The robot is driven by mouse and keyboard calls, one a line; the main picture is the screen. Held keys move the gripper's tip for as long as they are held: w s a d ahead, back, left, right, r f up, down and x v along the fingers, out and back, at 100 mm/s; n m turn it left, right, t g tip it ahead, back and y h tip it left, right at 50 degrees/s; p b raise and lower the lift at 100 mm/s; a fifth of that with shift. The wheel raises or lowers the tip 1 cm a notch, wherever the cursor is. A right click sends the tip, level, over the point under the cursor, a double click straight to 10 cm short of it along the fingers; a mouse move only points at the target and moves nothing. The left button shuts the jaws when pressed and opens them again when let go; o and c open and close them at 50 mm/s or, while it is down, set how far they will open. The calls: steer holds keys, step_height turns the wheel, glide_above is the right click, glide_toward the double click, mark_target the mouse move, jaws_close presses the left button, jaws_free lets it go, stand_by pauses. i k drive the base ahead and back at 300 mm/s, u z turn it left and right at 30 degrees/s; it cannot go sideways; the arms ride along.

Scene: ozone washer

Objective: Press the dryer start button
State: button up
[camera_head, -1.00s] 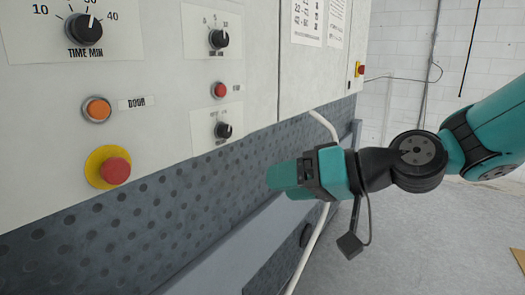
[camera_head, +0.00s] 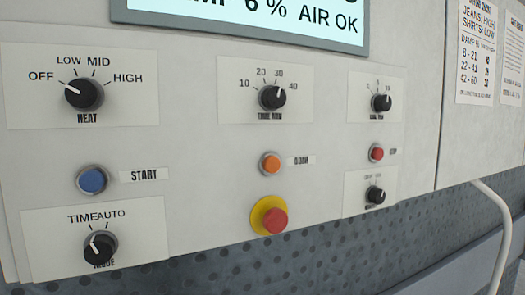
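The blue start button (camera_head: 92,180) sits in a metal ring on the left part of the white panel, with a START label (camera_head: 144,175) to its right. It lies below the HEAT knob (camera_head: 84,94) and above the MODE knob (camera_head: 99,247). Nothing covers or touches it. My gripper is not in this view.
An orange DOOR button (camera_head: 271,163) and a red stop button on a yellow disc (camera_head: 273,220) are right of START. A display (camera_head: 280,20) is above. A white hose (camera_head: 495,230) hangs at right.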

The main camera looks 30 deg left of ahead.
mark_target(91, 182)
steer(key=u, duration=1.85)
